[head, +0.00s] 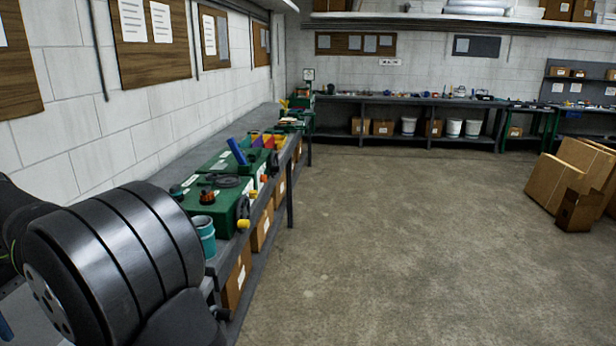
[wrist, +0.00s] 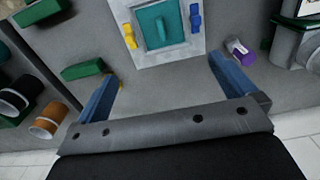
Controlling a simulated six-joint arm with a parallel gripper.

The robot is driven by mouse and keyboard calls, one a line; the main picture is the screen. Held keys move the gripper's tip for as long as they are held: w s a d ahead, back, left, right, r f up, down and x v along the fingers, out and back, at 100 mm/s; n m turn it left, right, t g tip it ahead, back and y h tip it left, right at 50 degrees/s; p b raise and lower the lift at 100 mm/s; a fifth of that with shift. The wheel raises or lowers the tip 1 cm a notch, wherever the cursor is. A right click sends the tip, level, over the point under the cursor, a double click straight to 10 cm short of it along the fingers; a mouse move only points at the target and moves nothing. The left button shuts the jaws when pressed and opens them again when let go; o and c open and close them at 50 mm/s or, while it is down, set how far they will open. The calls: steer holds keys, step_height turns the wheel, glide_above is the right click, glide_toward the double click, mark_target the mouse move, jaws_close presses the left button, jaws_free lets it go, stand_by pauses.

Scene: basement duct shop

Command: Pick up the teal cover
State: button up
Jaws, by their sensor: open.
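The teal cover (wrist: 159,25) is a flat square panel with a raised handle, set in a pale square frame (wrist: 190,52) at the top of the wrist view. A yellow piece (wrist: 129,36) lies at its left side and a blue piece (wrist: 195,17) at its right. My gripper (wrist: 163,68) is open, its two blue fingers wide apart with nothing between them. The fingertips point toward the frame's near edge, and the cover lies beyond them. I cannot tell the height between them. I cannot make out the cover or the gripper in the head view.
Green blocks (wrist: 82,69), an orange-and-white cylinder (wrist: 48,121) and a dark green cylinder lie left of the frame. A purple-and-white piece (wrist: 240,52) lies right. In the head view, a crowded bench (head: 190,182) runs along the left wall, with open floor (head: 400,240) beside it.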

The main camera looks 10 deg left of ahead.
steer(key=c, duration=1.4)
steer(key=f, duration=1.7)
steer(key=shift+s, duration=0.2)
